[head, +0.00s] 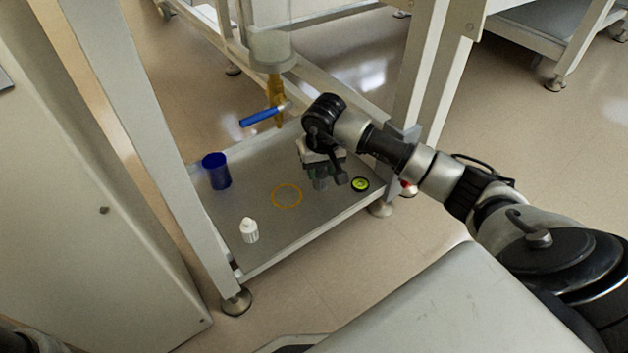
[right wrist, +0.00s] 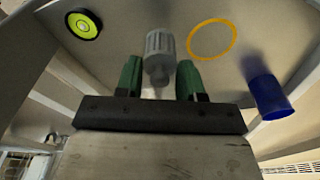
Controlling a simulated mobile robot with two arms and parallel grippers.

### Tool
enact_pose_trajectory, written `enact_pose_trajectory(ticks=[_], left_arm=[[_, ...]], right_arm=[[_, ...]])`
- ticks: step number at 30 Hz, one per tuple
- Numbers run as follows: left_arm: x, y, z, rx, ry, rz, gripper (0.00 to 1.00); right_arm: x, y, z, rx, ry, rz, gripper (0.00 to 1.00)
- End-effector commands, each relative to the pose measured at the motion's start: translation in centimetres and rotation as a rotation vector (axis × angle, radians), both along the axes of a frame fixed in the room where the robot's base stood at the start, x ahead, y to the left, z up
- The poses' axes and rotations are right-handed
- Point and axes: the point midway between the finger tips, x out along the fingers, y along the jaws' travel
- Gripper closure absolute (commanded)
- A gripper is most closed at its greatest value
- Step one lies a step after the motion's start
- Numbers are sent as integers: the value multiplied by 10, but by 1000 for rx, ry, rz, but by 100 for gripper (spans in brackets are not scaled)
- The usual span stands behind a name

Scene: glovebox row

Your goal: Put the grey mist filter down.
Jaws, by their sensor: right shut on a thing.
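The grey mist filter (right wrist: 160,43) is a ribbed grey cylinder with a narrower neck. In the right wrist view it sits between the two green fingers of my right gripper (right wrist: 160,78), which is shut on it. In the head view my right gripper (head: 321,180) points down over the right part of the metal shelf (head: 270,243), and the filter is mostly hidden there. An orange ring marking (head: 287,207) lies on the shelf, left of the gripper. I cannot tell whether the filter touches the shelf. My left gripper is not in view.
A blue cup (head: 216,171) stands at the shelf's left. A white bottle (head: 249,231) stands near the front left. A yellow-green disc (head: 360,184) lies right of the gripper. A tap with a blue handle (head: 263,115) hangs above the shelf's back. Inside the orange ring is clear.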

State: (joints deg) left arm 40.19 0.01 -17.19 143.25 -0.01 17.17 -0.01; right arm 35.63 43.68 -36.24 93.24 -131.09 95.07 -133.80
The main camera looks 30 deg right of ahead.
Motion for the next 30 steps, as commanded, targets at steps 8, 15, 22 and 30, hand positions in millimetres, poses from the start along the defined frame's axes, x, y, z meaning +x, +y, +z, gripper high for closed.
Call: enact_pose_trajectory(ticks=[8, 15, 22, 30], left_arm=[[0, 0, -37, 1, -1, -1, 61], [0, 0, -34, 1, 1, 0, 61], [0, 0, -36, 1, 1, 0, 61], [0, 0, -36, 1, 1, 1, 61]], right_arm=[[6, 0, -39, 1, 1, 14, 84], [6, 0, -35, 0, 1, 16, 84], [6, 0, -39, -2, 2, 16, 51], [6, 0, -39, -1, 1, 16, 36]])
